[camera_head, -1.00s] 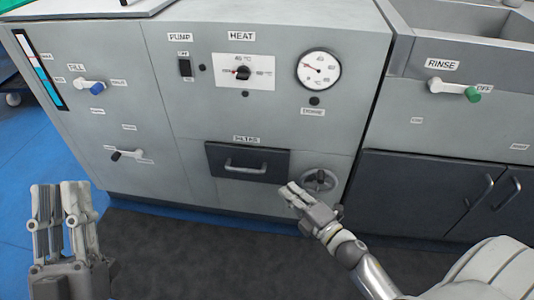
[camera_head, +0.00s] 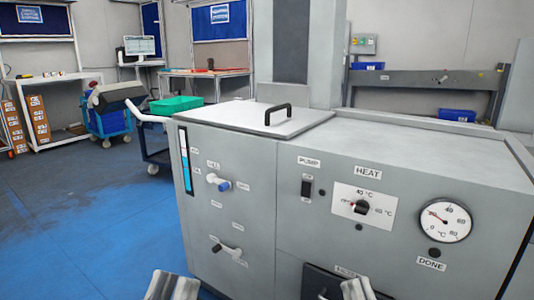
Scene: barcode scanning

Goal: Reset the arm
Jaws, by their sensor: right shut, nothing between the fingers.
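Both of my grippers show only as pale fingertips at the bottom edge. My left gripper (camera_head: 172,286) is in front of the grey machine's lower left; its fingers are mostly cut off, so I cannot tell its opening. My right gripper (camera_head: 357,289) is shut and empty, in front of the dark filter drawer (camera_head: 322,280). Both arms are otherwise out of view. The grey machine (camera_head: 255,170) has a blue-tipped fill lever (camera_head: 219,183), a lower lever (camera_head: 227,250), a pump switch (camera_head: 306,187), a heat knob (camera_head: 361,207) and a round temperature gauge (camera_head: 444,221).
A lid with a black handle (camera_head: 278,114) lies on the machine's top. A cart with a green bin (camera_head: 176,104) stands behind left, and a blue cart (camera_head: 112,122) is farther back. The blue floor (camera_head: 80,220) at left is open.

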